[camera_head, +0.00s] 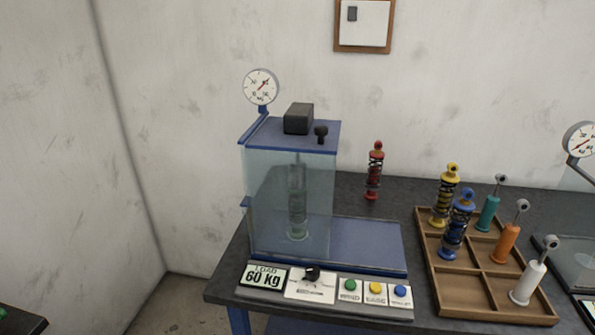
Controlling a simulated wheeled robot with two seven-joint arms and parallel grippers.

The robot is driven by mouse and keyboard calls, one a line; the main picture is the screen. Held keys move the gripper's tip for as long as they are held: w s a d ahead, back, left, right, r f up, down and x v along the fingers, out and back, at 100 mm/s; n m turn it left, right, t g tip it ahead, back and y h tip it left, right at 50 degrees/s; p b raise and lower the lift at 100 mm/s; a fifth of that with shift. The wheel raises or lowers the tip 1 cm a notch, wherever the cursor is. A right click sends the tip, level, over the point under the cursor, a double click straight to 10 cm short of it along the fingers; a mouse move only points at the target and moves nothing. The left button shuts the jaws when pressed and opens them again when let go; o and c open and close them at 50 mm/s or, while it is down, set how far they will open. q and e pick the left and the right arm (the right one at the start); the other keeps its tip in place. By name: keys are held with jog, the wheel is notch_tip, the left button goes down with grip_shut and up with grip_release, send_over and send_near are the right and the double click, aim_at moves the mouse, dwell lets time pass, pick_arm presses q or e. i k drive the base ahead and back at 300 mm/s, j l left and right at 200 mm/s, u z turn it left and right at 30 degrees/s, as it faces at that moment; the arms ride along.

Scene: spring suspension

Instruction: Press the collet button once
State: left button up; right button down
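A control panel (325,300) runs along the front of the blue press machine (365,242). It carries a green button (350,285), a yellow button (376,287) and a blue button (401,290) in a row at its right end. The small labels under them are too blurred to tell for sure which is the collet button. Left of them are a black knob (312,273) and a load display (264,275) reading 60 kg. Neither of my grippers is in view.
A clear guard encloses a cylinder (297,198) on the machine. A wooden tray (478,293) at right holds yellow (445,196) and blue (457,224) spring dampers and several plain ones. The space before the panel is clear.

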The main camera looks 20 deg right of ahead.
aim_at(400, 290)
jog(key=i+l, duration=0.1)
jog(key=i, duration=0.4)
jog(key=i+l, duration=0.1)
jog(key=i, duration=0.45)
jog(key=z, duration=2.25)
